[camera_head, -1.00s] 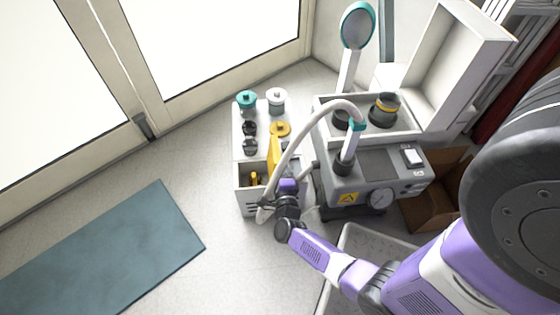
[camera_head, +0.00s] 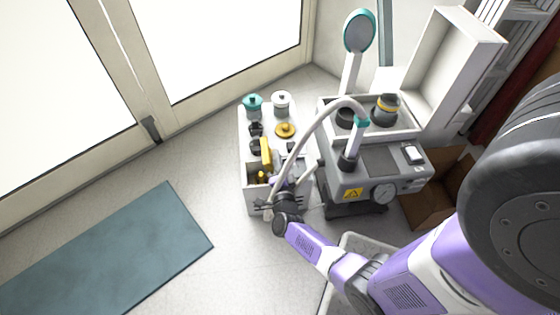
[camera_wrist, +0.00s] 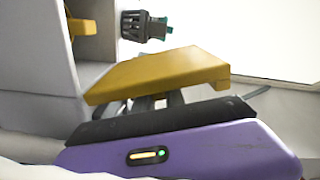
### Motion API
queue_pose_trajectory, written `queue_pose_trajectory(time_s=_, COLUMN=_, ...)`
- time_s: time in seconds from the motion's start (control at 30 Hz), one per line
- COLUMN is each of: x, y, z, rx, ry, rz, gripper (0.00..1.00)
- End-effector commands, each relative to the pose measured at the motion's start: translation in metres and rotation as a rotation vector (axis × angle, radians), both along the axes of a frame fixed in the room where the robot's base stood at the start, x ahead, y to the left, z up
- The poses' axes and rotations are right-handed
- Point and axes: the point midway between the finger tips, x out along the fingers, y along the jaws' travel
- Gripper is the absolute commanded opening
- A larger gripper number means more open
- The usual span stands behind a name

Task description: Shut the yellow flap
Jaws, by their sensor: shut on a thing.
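The yellow flap (camera_head: 266,152) stands raised over the front compartment of the white cabinet (camera_head: 251,202), on its left side in the head view. In the wrist view the flap (camera_wrist: 160,74) is a broad, slightly tilted yellow plate just in front of my gripper (camera_wrist: 158,101). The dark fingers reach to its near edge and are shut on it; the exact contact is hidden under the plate. In the head view my gripper (camera_head: 272,182) is at the cabinet's front, partly covered by the pale hose.
The pale hose (camera_head: 309,132) arches over the cabinet from the grey compressor (camera_head: 375,182) on the right. Jars with teal (camera_head: 252,101), white (camera_head: 281,101) and yellow (camera_head: 285,130) lids stand on the cabinet top. Open floor lies left of the cabinet, beside a blue-green mat (camera_head: 110,250).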

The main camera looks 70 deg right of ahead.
Motion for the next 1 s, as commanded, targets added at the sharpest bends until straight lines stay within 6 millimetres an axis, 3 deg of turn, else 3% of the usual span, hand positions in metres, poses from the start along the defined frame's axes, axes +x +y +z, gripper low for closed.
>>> queue_pose_trajectory(time_s=0.47, x=0.028, y=0.017, z=-0.005, rx=-0.229, ry=0.391, rz=0.004, gripper=0.00)
queue_pose_trajectory(time_s=1.0, x=0.052, y=0.032, z=-0.026, rx=-0.482, ry=0.820, rz=0.004, gripper=0.00)
